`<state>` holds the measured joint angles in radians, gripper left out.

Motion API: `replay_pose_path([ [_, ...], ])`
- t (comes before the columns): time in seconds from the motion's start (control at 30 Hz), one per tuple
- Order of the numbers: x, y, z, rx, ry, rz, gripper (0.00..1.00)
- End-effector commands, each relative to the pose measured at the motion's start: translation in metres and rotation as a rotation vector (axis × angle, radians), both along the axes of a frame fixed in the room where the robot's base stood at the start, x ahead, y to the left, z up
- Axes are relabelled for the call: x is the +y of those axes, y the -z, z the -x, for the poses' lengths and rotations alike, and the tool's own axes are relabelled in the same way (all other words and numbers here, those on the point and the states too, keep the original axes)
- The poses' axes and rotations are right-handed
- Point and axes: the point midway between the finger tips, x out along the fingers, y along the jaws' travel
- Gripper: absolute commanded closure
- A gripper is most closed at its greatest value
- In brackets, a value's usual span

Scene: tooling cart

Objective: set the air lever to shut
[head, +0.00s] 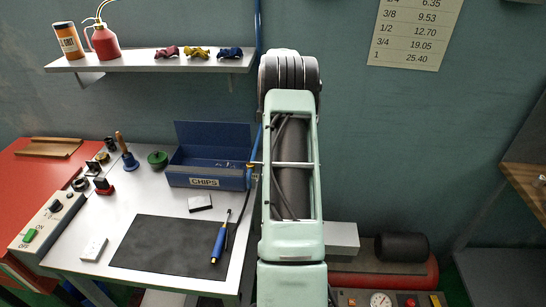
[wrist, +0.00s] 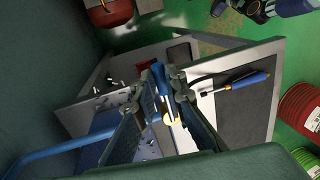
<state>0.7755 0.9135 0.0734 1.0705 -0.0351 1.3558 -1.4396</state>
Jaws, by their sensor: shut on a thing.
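The air lever (wrist: 159,75) shows in the wrist view as a blue handle on a brass-coloured valve body (wrist: 171,118). My gripper (wrist: 165,82) has its fingertips closed on either side of the blue handle, holding it. The valve lies further along between the fingers. In the head view my pale green arm hides the gripper and most of the valve; a blue air pipe (head: 257,30) runs down the wall behind it. The same pipe appears at the left of the wrist view (wrist: 60,150). The lever's exact angle to the pipe is hard to tell.
A blue CHIPS tray (head: 205,180) stands left of my arm on the cart top. A dark mat (head: 160,245) with a blue-handled tool (head: 219,243) lies in front. A shelf (head: 150,62) is above left. A red tank (head: 385,275) is low on the right.

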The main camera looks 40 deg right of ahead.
Motion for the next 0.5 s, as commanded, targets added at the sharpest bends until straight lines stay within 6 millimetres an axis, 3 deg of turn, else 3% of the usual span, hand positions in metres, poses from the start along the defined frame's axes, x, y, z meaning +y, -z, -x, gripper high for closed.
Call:
replay_pose_path([
  [0.33, -0.0013, -0.0018, -0.0016, -0.004, -0.008, 0.005, 1.00],
  [0.37, -0.0013, -0.0018, -0.0016, -0.004, -0.008, 0.005, 0.88],
  [0.5, -0.0011, -0.0014, -0.0014, -0.004, -0.007, 0.004, 0.73],
])
